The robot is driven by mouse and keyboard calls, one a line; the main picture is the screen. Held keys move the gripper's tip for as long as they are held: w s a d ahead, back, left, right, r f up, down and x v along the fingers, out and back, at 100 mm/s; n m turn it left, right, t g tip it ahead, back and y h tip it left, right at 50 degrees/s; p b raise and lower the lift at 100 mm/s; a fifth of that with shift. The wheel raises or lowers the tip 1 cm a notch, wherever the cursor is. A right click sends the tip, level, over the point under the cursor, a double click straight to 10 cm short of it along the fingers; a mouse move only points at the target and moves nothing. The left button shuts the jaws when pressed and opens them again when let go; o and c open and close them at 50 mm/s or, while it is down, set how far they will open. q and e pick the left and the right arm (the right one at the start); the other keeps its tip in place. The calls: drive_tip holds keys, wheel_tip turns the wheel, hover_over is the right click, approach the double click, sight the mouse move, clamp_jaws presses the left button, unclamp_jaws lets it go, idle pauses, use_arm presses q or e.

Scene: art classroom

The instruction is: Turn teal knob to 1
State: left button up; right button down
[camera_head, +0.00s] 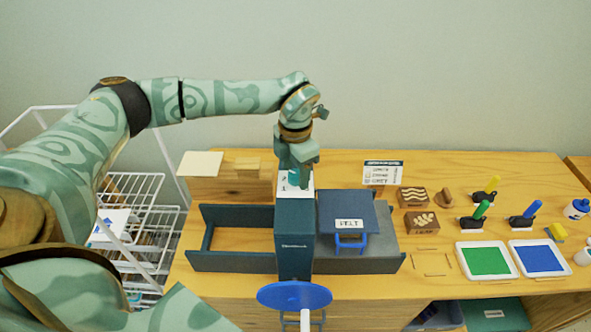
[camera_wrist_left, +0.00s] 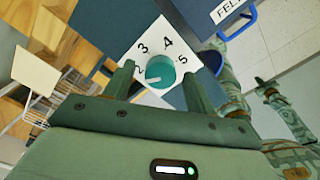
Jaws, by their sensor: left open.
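The teal knob (camera_wrist_left: 160,72) sits on a white dial plate (camera_wrist_left: 136,42) in the left wrist view. The numbers 2, 3, 4 and 5 show around it; no 1 is visible. A pale mark on the knob points to the lower left, just below the 2. My left gripper (camera_wrist_left: 160,90) is open, with one finger on either side of the knob; I cannot tell whether they touch it. In the head view my left gripper (camera_head: 296,178) points down over the dial plate (camera_head: 295,193) on top of the dark press (camera_head: 294,245), largely hiding the knob.
A blue handwheel (camera_head: 294,295) is at the press's front. A dark plate labelled FELT (camera_head: 347,205) lies to its right, an open dark frame (camera_head: 238,262) to its left. Ink trays (camera_head: 486,277), stamps and rollers stand farther right. A wire rack (camera_head: 130,187) is at left.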

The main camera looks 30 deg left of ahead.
use_arm(q)
drive_tip(key=shift+f, duration=0.15)
use_arm(e)
drive_tip(key=shift+d, duration=0.3)
use_arm(q)
drive_tip(key=shift+c, duration=0.4)
use_arm(e)
drive_tip(key=shift+d, duration=0.1)
use_arm(q)
drive_tip(key=c, duration=0.9)
use_arm(e)
drive_tip(key=shift+d, duration=0.1)
